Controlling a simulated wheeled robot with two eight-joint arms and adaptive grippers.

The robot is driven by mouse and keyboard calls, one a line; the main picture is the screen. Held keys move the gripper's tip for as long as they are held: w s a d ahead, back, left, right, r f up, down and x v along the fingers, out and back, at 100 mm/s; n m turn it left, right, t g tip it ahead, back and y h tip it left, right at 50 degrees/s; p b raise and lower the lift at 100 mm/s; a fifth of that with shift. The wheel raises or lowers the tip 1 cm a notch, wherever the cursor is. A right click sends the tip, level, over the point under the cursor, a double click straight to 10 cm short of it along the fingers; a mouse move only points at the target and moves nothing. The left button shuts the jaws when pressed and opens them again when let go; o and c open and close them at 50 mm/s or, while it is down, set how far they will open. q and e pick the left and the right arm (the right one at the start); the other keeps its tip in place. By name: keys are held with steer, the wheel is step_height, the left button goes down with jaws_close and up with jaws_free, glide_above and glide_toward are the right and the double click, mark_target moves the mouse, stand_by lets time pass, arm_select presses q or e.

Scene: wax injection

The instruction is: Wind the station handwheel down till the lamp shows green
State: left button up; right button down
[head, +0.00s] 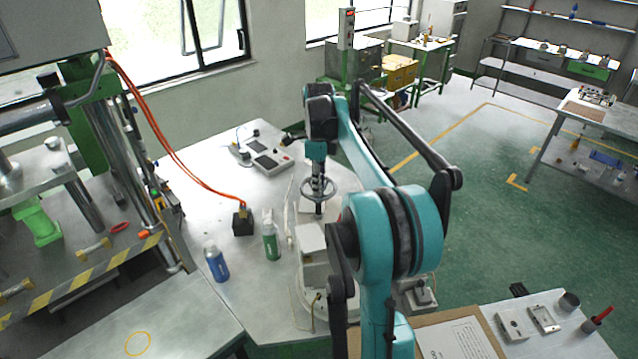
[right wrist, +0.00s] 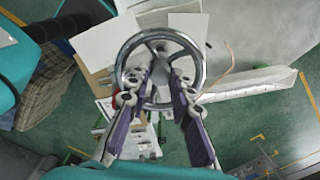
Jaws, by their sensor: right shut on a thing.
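The station handwheel (head: 331,188) is a bright metal ring with spokes, on a white station on the table; it fills the middle of the right wrist view (right wrist: 200,52). My right gripper (head: 318,180) reaches down onto the wheel from above. In the right wrist view its two purple-sided fingers (right wrist: 157,93) reach over the ring, one on each side of a spoke, and are shut on the wheel. A grey box on a post at the back carries a small red light (head: 349,12); I cannot tell whether it is the station's lamp. My left gripper is out of view.
A blue bottle (head: 216,261) and a green-labelled bottle (head: 270,240) stand left of the station. A black block (head: 242,223) with orange hoses and a grey control unit (head: 268,158) are on the same table. A press frame stands at left.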

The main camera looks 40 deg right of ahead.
steer(key=shift+m, duration=1.2)
steer(key=c, duration=1.6)
jaws_free()
step_height(320, 180, up, 12)
